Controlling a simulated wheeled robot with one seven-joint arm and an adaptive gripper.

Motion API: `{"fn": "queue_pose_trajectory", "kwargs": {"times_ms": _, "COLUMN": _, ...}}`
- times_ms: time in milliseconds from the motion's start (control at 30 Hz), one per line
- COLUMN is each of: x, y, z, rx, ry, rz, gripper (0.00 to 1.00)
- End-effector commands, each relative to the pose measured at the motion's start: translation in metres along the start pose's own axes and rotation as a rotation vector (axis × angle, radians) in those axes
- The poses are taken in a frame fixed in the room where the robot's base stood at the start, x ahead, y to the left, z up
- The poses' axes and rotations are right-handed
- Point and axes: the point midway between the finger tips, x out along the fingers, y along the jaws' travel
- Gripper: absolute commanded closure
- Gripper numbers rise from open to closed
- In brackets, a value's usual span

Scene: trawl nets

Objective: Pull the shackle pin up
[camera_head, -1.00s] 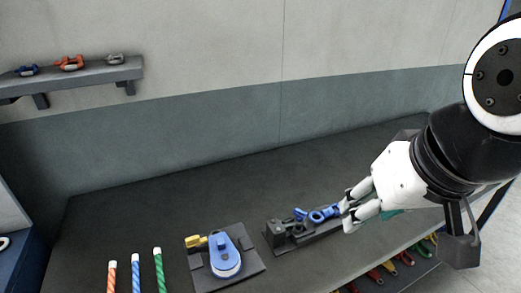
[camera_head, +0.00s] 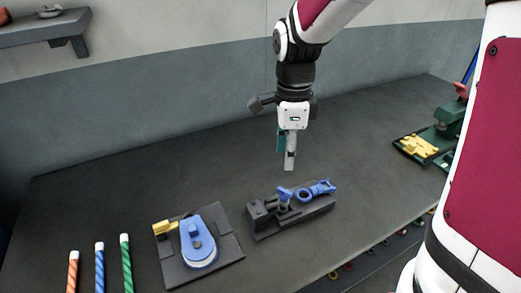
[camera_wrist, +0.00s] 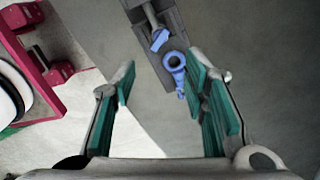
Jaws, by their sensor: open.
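A blue shackle (camera_head: 318,190) lies on a dark fixture (camera_head: 296,216) on the bench. A blue pin head (camera_head: 284,195) stands up at the fixture's left part, beside a dark block. My gripper (camera_head: 290,164) hangs above and behind the fixture, pointing down, apart from it. In the wrist view my gripper (camera_wrist: 164,82) is open, with nothing seen between its green-padded fingers. The shackle's ring (camera_wrist: 174,62) shows beyond the fingertips, nearer the right finger, with the blue pin head (camera_wrist: 160,39) farther up. The pin's lower part is hidden.
A blue block (camera_head: 198,243) with a yellow part sits on a dark plate left of the fixture. A green device with a yellow piece (camera_head: 420,147) is at the far right. The bench behind is clear.

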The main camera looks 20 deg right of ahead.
Motion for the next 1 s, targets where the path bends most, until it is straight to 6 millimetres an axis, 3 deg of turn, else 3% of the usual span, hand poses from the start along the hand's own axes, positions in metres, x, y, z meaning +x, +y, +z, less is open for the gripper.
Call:
{"fn": "queue_pose_trajectory", "kwargs": {"times_ms": 167, "x": 0.016, "y": 0.001, "z": 0.0, "rx": 0.01, "ry": 0.002, "rz": 0.006, "gripper": 0.6}}
{"fn": "queue_pose_trajectory", "kwargs": {"times_ms": 700, "x": 0.115, "y": 0.001, "z": -0.001, "rx": 0.008, "ry": 0.002, "rz": 0.006, "gripper": 0.6}}
{"fn": "queue_pose_trajectory", "kwargs": {"times_ms": 1000, "x": 0.137, "y": 0.0, "z": -0.001, "rx": 0.005, "ry": 0.001, "rz": 0.001, "gripper": 0.6}}
